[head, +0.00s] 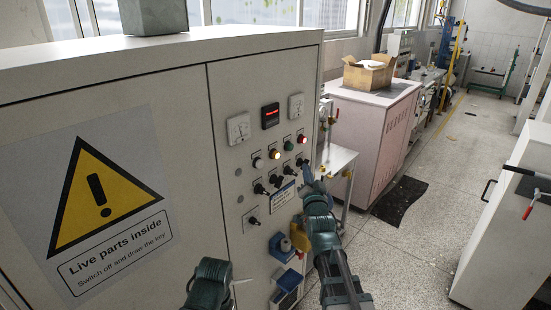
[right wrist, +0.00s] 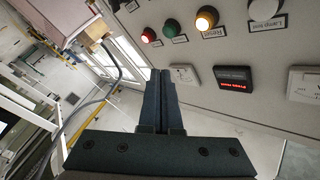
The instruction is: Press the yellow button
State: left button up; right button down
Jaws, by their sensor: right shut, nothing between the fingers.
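The yellow button (head: 275,153) is lit and sits in a row on the grey cabinet's panel, between a white button (head: 257,162) and a green button (head: 288,145). In the right wrist view the yellow button (right wrist: 207,18) glows near the top edge. My right gripper (head: 306,168) is in front of the panel, right of and below the yellow button. In the right wrist view its fingers (right wrist: 160,73) are together, with nothing between them, and apart from the yellow button. My left gripper (head: 211,285) shows only partly at the bottom; its finger opening is unclear.
A red button (head: 302,139) ends the row. Black switches (head: 276,181) lie below, and a red-lit display (head: 270,116) and two gauges lie above. A warning sign (head: 107,202) is on the left door. A pink cabinet (head: 371,136) stands beyond.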

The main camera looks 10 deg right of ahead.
jog(key=shift+w, duration=0.1)
jog(key=w+a, duration=0.5)
jog(key=w, duration=0.2)
jog(key=shift+a, duration=0.2)
dwell(0.3)
dwell(2.0)
jog(key=shift+w+a, duration=0.25)
jog(key=shift+a, duration=0.05)
jog(key=shift+w+a, duration=0.3)
jog(key=shift+w, duration=0.1)
dwell(0.9)
jog(key=shift+s, duration=0.1)
jog(key=shift+s+d, duration=0.55)
jog(key=shift+s, duration=0.05)
dwell(0.3)
jog(key=shift+s+d, duration=0.8)
jog(key=shift+s, duration=0.2)
jog(key=shift+s+d, duration=0.75)
jog(key=shift+s, duration=0.25)
